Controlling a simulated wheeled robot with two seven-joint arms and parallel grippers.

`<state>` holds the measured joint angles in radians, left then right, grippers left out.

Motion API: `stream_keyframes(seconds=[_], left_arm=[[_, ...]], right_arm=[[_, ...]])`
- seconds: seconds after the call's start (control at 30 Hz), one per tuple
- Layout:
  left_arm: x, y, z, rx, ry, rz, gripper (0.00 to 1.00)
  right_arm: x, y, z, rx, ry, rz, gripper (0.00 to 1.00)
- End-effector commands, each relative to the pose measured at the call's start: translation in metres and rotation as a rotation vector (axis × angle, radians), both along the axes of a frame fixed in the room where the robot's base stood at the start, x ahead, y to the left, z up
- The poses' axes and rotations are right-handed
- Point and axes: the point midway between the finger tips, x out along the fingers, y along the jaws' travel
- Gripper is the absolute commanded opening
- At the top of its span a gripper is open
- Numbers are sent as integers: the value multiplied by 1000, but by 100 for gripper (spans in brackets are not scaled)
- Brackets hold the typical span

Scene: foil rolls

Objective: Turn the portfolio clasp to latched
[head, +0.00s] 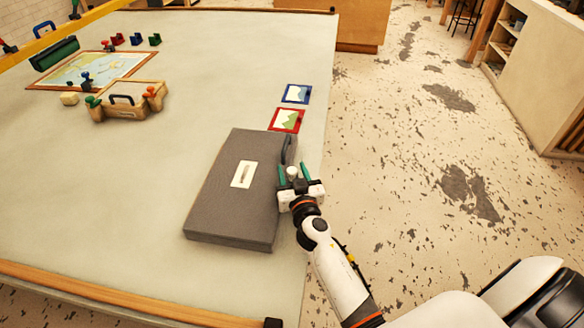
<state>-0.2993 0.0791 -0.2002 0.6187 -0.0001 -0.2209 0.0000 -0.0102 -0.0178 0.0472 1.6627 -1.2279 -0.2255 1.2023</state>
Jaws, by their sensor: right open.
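The grey portfolio (216,203) lies flat near the right edge of the table. A white plate with a small clasp (243,174) sits on its upper face, and the clasp lies roughly along the plate's length. A dark handle (288,149) is on its right side near the far end. My right gripper (293,171) is open, with green fingertips pointing away from me, at the portfolio's right edge just nearer than the handle. I cannot tell whether it touches the portfolio. A small pale round part shows between its fingers. My left gripper is not in view.
A red-framed picture (286,120) and a blue-framed picture (296,94) lie beyond the portfolio. A tan case (126,101), a framed map (92,71) and several small coloured objects are at the far left. The table's middle and near left are clear.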

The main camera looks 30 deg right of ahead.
Motion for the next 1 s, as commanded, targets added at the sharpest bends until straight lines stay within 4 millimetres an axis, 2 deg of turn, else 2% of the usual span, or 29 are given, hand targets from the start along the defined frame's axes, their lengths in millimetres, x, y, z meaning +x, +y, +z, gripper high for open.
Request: stream_keyframes(seconds=[0.1,0.4,0.67,1.0], left_arm=[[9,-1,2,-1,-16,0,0],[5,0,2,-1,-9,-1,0],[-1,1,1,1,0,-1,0],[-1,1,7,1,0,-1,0]], right_arm=[[7,-2,0,-1,0,0,48],[9,-3,0,0,0,0,48],[9,-3,0,0,0,0,5],[8,-3,2,-2,0,47,4]])
